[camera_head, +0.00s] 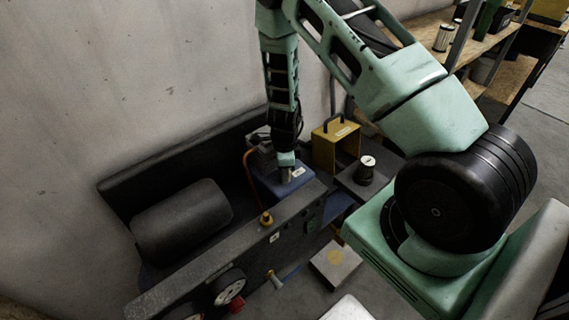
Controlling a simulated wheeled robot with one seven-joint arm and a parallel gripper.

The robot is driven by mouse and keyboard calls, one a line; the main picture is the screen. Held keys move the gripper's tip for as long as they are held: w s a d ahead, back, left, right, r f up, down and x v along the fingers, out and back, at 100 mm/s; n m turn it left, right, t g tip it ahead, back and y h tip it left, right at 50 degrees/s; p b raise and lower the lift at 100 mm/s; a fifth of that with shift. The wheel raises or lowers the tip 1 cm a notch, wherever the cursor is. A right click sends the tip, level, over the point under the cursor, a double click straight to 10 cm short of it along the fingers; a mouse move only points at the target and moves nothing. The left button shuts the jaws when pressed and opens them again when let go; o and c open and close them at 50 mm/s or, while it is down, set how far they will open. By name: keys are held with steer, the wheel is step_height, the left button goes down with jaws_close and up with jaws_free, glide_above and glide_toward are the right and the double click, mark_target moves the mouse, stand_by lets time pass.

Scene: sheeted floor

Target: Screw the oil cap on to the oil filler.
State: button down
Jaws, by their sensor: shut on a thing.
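My gripper (286,173) points straight down over a blue housing (268,184) in the middle of the picture. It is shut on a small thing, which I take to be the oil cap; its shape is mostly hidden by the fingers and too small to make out. The oil filler is not clearly visible. The gripper's tip hides part of the top of the blue housing. I cannot tell whether the held thing touches the housing.
A dark machine panel (245,240) with gauges runs in front, carrying a brass fitting (266,218) and orange hose. A black cylinder (196,214) lies at left. A yellow box (337,146) and a dark cup-like part (367,170) stand at right. Shelves (470,45) are behind.

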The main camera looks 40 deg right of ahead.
steer(key=shift+d+m, duration=0.1)
steer(key=shift+m, duration=0.7)
steer(key=c, duration=1)
jaws_free()
steer(key=shift+c, duration=0.6)
